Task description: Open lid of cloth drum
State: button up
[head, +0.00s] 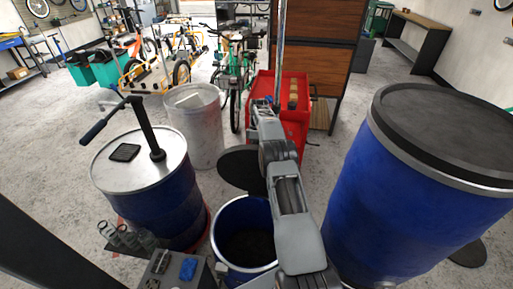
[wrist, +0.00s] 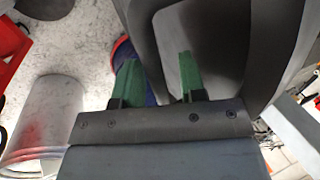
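A small blue drum (head: 243,262) stands at the bottom centre of the head view, with its mouth uncovered and a dark inside. A dark round lid (head: 238,165) shows raised behind its rim; my arm covers part of it, and I cannot tell how it joins the drum. The wrist view shows the two green fingers of my gripper (wrist: 158,78) apart, with nothing clearly held between them. A large dark grey curved surface fills the space beyond them; I cannot tell what it is. In the head view my arm hides the fingers.
A big blue drum (head: 415,200) with a black top stands close on the right. A blue drum (head: 155,205) with a hand pump is on the left, a grey drum (head: 196,130) behind. A red cart (head: 292,120) stands beyond my arm. Open floor lies at far left.

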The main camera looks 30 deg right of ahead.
jog(key=shift+a+r, duration=0.1)
jog(key=shift+r, duration=0.05)
jog(key=shift+w, duration=0.1)
jog(key=shift+r, duration=0.55)
jog(key=s+r+b, duration=0.1)
jog(key=r, duration=0.1)
jog(key=s+r+b, duration=0.1)
jog(key=s+r, duration=0.1)
jog(key=r, duration=0.1)
jog(key=s+a+r+b, duration=0.1)
jog(key=s+r, duration=0.1)
jog(key=shift+a+r+b, duration=0.1)
jog(key=shift+r+b, duration=0.2)
jog(key=shift+b, duration=0.05)
jog(key=s+a+r+b, duration=0.2)
jog(key=s+r+b, duration=0.1)
jog(key=s, duration=0.5)
jog(key=shift+s+r, duration=0.3)
jog(key=shift+r, duration=0.25)
jog(key=shift+a, duration=0.1)
